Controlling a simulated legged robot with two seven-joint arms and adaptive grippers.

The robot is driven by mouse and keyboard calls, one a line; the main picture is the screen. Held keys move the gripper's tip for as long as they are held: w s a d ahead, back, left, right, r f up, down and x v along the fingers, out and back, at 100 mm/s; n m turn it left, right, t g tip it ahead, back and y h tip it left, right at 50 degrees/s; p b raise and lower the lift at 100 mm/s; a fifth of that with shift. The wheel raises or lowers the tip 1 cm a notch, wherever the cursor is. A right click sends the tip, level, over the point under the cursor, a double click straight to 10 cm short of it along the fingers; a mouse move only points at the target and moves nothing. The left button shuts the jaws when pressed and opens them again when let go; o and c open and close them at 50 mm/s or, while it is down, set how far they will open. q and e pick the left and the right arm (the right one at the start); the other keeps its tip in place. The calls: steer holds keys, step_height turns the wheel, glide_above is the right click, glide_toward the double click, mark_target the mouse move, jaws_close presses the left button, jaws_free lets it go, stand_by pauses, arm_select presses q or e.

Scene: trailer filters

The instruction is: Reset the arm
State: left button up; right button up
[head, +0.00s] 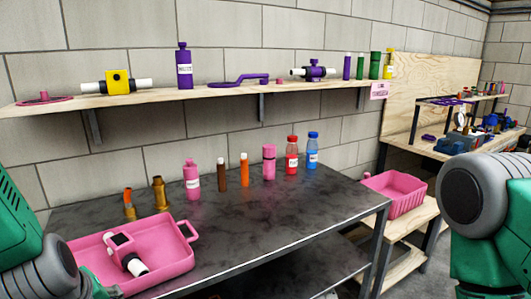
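My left arm (45,268) comes in at the lower left, its grey joint and green links showing in front of the near left part of the dark table. Its gripper is not in view. My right arm (480,195) stands at the right edge, with a large grey joint above a green link. Its gripper is outside the picture too. Neither arm is seen holding anything.
The dark table (240,235) holds a pink tray (175,265) with a pink-and-white valve (125,252), and several bottles and brass parts at the back. A wooden shelf (215,93) runs above. A pink bin (400,198) sits right. The table's middle is clear.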

arm_select(q)
steer(key=s+d+f+m+g, duration=0.1)
steer(key=s+f+m+g, duration=0.1)
steer(key=s+f+m, duration=0.3)
steer(key=s+d+f+m+g+h, duration=0.1)
steer(key=s+f+m, duration=0.5)
steer(key=s+f, duration=0.7)
step_height(320, 180, down, 5)
steer(key=shift+s+f+g+h, duration=0.2)
steer(key=shift+g+h, duration=0.1)
steer(key=shift+g, duration=0.5)
steer(key=shift+r, duration=0.1)
